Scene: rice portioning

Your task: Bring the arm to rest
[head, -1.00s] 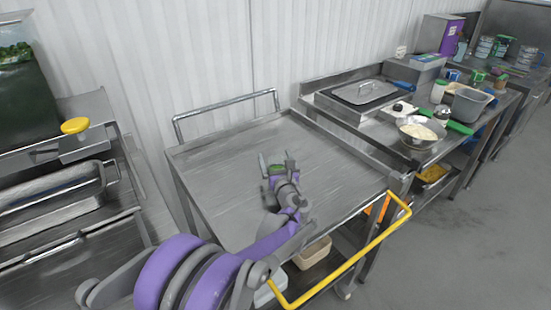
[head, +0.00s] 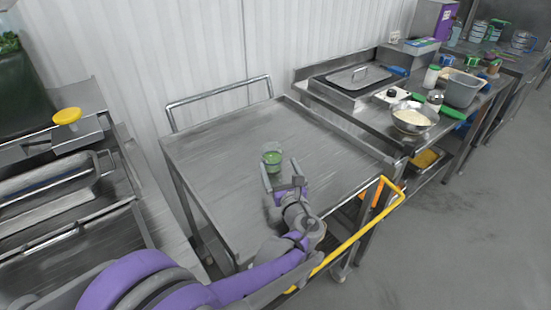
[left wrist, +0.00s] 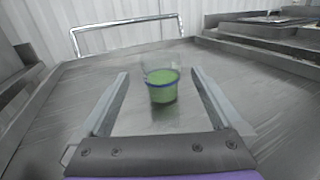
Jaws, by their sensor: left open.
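My left gripper (head: 284,178) is low over the steel cart top (head: 215,165), with its two fingers spread apart. A clear cup with green contents (head: 271,158) stands upright on the cart just beyond the fingertips. In the left wrist view the cup (left wrist: 161,86) shows a blue band and sits between the lines of the two open fingers (left wrist: 155,95), toward their far ends. Nothing is held, and the fingers do not appear to touch the cup. My right gripper is not in view.
The cart top is otherwise clear.

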